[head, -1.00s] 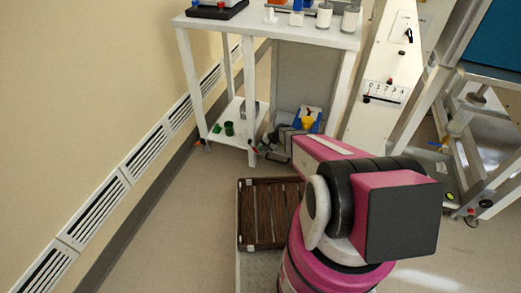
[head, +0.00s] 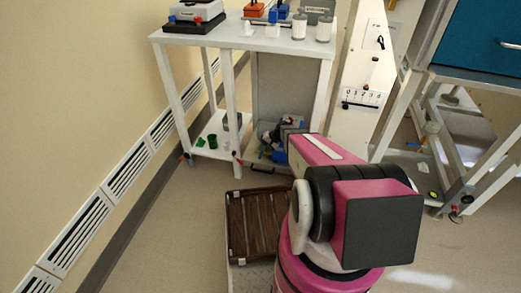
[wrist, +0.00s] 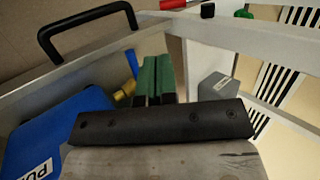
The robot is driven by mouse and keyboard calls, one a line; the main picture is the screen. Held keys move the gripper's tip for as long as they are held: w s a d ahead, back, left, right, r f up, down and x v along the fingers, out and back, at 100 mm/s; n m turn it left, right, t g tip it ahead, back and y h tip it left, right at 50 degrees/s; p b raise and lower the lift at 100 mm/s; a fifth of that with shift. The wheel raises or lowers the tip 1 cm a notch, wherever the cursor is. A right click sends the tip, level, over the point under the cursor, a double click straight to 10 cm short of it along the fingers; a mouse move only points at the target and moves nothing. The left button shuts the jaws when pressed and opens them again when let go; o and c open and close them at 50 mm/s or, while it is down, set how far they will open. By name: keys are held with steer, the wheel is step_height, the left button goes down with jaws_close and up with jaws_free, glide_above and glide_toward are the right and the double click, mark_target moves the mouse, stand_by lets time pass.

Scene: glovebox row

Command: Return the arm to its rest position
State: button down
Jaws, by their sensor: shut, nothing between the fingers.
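My pink and black arm (head: 330,195) reaches forward in the head view, toward the lower part of a white bench (head: 240,42). Its far end is small and partly hidden among objects there. In the wrist view my gripper (wrist: 157,62) shows as two green fingers lying side by side beyond a black bar with screws. The fingers are shut with nothing between them. A blue bin (wrist: 55,130) with a partly cut-off label is at the left, close beside the gripper. Whether the gripper touches it I cannot tell.
A black handle (wrist: 85,25) and a grey block (wrist: 217,87) are near the gripper in the wrist view. A brown slatted crate (head: 257,225) is left of my arm. Bottles and devices stand on the bench top. Open floor lies left, beside the vented wall.

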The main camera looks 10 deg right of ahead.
steer(key=s+d+r+n+h, duration=0.1)
steer(key=s+r+h, duration=0.3)
steer(key=s+r, duration=0.6)
steer(key=s+d+r+n+h, duration=0.2)
steer(key=s+r, duration=0.7)
steer(key=r, duration=0.5)
steer(key=shift+s+d+r+n+g+h, duration=0.35)
steer(key=shift+d+h, duration=0.35)
steer(key=shift+h, duration=0.4)
steer(key=shift+f, duration=0.15)
stand_by(0.5)
